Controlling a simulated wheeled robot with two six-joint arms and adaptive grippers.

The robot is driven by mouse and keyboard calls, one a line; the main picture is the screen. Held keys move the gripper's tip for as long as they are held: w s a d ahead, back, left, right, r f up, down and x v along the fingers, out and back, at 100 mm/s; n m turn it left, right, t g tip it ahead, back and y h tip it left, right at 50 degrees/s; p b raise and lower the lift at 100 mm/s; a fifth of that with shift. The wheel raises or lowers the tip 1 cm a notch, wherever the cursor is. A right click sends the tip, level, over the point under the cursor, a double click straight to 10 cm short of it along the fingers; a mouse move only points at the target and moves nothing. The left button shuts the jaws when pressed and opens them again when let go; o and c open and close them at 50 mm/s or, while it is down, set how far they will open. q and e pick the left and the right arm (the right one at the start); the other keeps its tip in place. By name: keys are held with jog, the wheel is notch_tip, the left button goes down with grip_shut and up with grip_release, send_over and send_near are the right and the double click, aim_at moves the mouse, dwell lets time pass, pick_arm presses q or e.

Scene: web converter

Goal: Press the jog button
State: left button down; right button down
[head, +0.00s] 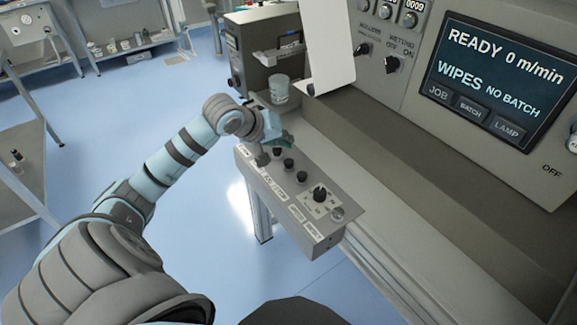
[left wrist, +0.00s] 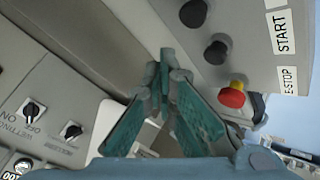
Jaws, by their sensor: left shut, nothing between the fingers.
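A grey control box (head: 300,214) with a row of black buttons juts out from the machine in the head view. Three black buttons show in the row, the middle one (head: 288,163) among them, with a black knob (head: 319,193) nearer. Their labels are too small to read, so I cannot tell which is jog. My left gripper (head: 281,140) is shut and empty at the box's far end. In the left wrist view its teal fingers (left wrist: 163,78) meet beside a black button (left wrist: 216,52) and a red button (left wrist: 233,95), apparently not touching either. START and E-STOP labels show. My right gripper is out of view.
A screen (head: 495,75) reading READY 0 m/min stands on the machine at the right. A clear cup (head: 279,88) stands beyond the gripper, near a white hanging panel (head: 327,45). Blue floor (head: 215,225) is open left of the box. Shelves stand at the far left.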

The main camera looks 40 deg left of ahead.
aim_at(286, 160)
pick_arm(q)
jog(key=shift+f, duration=0.85)
jog(key=shift+w+f, duration=0.1)
jog(key=shift+f, duration=0.55)
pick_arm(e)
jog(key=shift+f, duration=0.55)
pick_arm(q)
jog(key=shift+f+p, duration=0.25)
jog(key=shift+p, duration=0.1)
jog(key=shift+f, duration=0.1)
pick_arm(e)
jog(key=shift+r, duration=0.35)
